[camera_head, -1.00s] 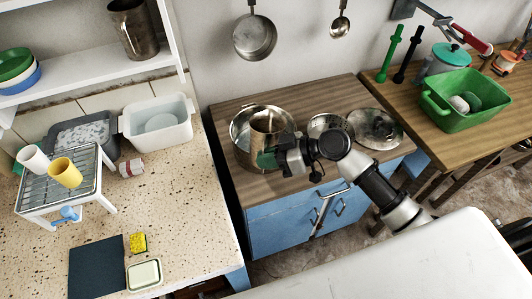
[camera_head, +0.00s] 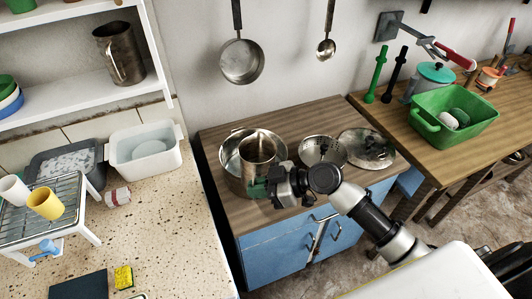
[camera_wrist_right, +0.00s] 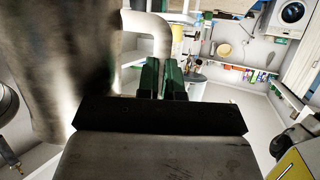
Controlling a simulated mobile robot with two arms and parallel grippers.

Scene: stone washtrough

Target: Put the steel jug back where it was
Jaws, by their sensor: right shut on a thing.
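A steel jug (camera_head: 258,150) with a tall, scuffed metal body is upright at the large steel pot (camera_head: 228,158) on the wooden counter. In the head view it overlaps the pot's opening; I cannot tell whether it is inside or held above. My right gripper (camera_head: 260,188), with green fingers, is shut on the jug's handle. In the right wrist view the jug body (camera_wrist_right: 60,60) fills the left, and the curved handle (camera_wrist_right: 155,22) meets the green fingers (camera_wrist_right: 163,80). A second, similar steel jug (camera_head: 119,52) stands on the white shelf. My left gripper is not in view.
Right of the pot lie a strainer-like steel bowl (camera_head: 322,150) and a lid (camera_head: 367,149). A pan (camera_head: 241,62) and a ladle (camera_head: 327,48) hang above. A green basin (camera_head: 455,115) is on the right table. The white shelf (camera_head: 72,93) has bare room beside its jug.

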